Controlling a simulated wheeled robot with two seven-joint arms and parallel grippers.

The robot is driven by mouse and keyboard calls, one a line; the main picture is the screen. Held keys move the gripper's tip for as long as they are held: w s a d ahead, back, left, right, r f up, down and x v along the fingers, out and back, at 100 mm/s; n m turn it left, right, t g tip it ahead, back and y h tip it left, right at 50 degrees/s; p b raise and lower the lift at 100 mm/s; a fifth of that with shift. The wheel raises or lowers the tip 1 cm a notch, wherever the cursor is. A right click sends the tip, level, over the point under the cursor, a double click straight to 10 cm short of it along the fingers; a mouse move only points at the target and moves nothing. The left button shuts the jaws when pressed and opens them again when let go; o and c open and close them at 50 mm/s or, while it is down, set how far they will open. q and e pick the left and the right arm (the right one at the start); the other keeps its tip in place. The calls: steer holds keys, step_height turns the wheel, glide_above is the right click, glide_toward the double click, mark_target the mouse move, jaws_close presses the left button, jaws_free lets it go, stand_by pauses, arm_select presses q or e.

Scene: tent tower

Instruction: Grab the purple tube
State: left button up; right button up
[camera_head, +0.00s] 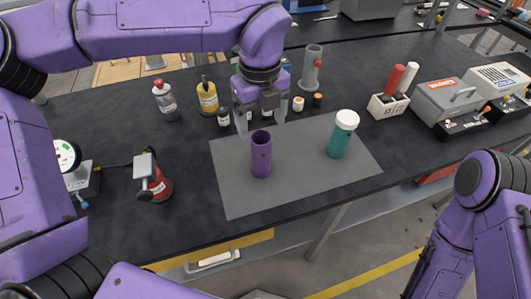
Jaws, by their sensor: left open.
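The purple tube (261,155) stands upright on a grey mat (230,195) on the dark workbench. Its open top faces up. My left gripper (261,126) hangs just above and behind the tube, with its fingers pointing down and apart. It is open and nothing shows between its fingers. Whether a finger touches the tube is hard to tell. A teal bottle with a white lid (342,135) stands on the mat to the right of the tube. My right arm shows at the lower right edge, but its gripper is out of view.
Behind the mat stand a yellow bottle (207,97), a spray can (165,101), small dark bottles and a clear cylinder (311,70). A red-and-black device (153,181) stands left. A white holder (387,106) and grey boxes (446,98) stand right. The mat's front is clear.

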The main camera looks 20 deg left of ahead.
mark_target(262, 150)
arm_select(q)
step_height(262, 150, down, 10)
steer(key=p, duration=0.3)
steer(key=shift+w+a+f, duration=0.1)
steer(key=shift+w, duration=0.05)
steer(key=shift+f, duration=0.2)
steer(key=c, duration=1.2)
